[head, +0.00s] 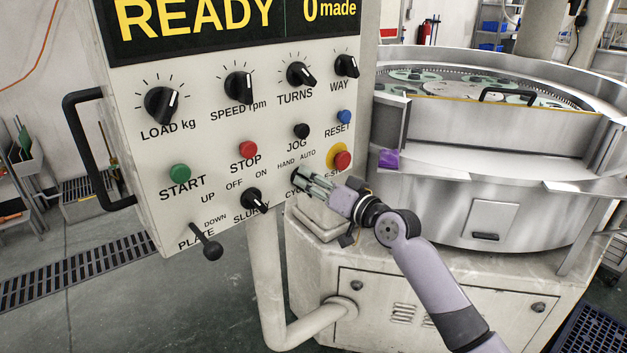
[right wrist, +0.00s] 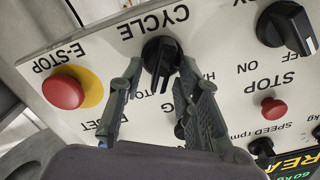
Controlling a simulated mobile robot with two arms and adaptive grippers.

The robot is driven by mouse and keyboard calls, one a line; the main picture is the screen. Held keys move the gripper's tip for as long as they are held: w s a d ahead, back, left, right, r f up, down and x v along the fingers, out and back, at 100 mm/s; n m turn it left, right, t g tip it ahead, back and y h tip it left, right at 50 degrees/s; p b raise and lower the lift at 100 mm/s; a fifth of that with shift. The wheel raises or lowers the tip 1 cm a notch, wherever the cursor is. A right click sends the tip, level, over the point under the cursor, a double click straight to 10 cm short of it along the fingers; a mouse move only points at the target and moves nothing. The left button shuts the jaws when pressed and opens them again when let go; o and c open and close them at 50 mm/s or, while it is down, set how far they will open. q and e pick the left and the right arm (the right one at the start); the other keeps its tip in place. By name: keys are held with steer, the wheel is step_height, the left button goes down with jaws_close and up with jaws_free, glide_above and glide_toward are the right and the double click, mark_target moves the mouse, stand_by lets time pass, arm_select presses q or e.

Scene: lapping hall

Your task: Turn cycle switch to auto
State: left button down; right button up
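The cycle switch is a black knob (right wrist: 160,56) below the word CYCLE on the white panel, seen upside down in the right wrist view. Its grip part points toward the bottom of that view; I cannot tell exactly which mark it sits at. My right gripper (right wrist: 158,74) is open, with one finger on each side of the knob; contact is not clear. In the head view the right gripper (head: 306,180) reaches the panel's lower right and largely covers the knob. My left gripper is not in view.
The red E-stop (head: 342,160) on its yellow ring is close to the right gripper. The slurry knob (head: 253,200) and black jog button (head: 301,131) are also nearby. The plate lever (head: 209,246) sticks out at lower left. The steel lapping machine (head: 480,200) stands to the right.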

steer(key=shift+s+d, duration=0.1)
steer(key=v, duration=1.1)
steer(key=shift+s+d, duration=0.25)
steer(key=shift+s, duration=0.1)
